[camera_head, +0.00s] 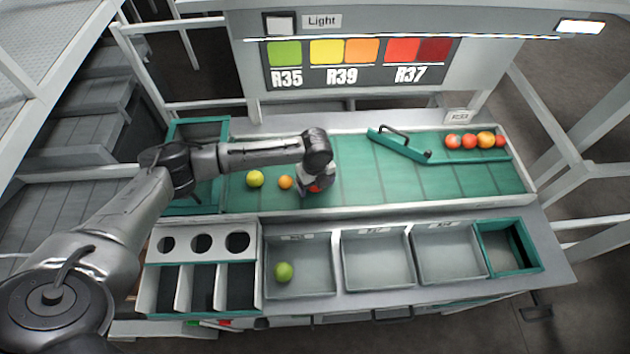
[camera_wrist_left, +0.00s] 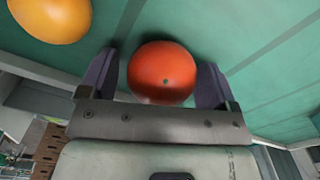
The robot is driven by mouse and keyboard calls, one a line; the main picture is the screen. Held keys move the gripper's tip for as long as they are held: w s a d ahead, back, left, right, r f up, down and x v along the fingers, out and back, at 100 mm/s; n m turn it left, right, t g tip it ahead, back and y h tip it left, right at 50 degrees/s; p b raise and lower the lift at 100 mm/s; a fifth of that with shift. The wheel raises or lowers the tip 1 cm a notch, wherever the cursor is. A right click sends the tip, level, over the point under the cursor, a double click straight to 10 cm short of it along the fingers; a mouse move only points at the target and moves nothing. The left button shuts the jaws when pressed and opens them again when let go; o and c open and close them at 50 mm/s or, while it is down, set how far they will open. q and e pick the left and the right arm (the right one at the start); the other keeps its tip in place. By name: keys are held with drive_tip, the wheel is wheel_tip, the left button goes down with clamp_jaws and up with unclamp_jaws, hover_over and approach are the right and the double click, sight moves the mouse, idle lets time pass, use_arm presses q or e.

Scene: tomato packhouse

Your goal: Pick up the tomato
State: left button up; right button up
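A red-orange tomato (camera_wrist_left: 163,73) lies on the green belt between the two fingers of my left gripper (camera_wrist_left: 160,88) in the left wrist view. Small gaps show beside it, so the fingers are open around it and I see no clear grip. In the head view my left gripper (camera_head: 316,188) points down at the belt and mostly hides this tomato (camera_head: 315,189). An orange tomato (camera_head: 285,182) lies just left of the gripper, and a yellow-green tomato (camera_head: 255,179) lies farther left. My right gripper is not in view.
Several red and orange tomatoes (camera_head: 469,142) sit at the belt's back right, behind a green diverter bar (camera_head: 399,144). Grey bins (camera_head: 376,289) line the front; the left one (camera_head: 300,293) holds a green tomato (camera_head: 284,272). The belt (camera_head: 380,185) right of the gripper is clear.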

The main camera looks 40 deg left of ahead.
use_arm(q)
drive_tip(key=c, duration=0.6)
drive_tip(key=shift+o, duration=0.2)
drive_tip(key=shift+r, duration=0.2)
drive_tip(key=shift+r, duration=0.3)
wheel_tip(320, 180, up, 3)
drive_tip(key=shift+r, duration=0.2)
drive_tip(key=d+r, duration=0.2)
drive_tip(key=d, duration=0.2)
drive_tip(key=d+r, duration=0.2)
drive_tip(key=d, duration=0.1)
drive_tip(key=w+d+r+p, duration=0.1)
drive_tip(key=d+r, duration=0.1)
drive_tip(key=d, duration=0.2)
drive_tip(key=shift+d+r, duration=0.35)
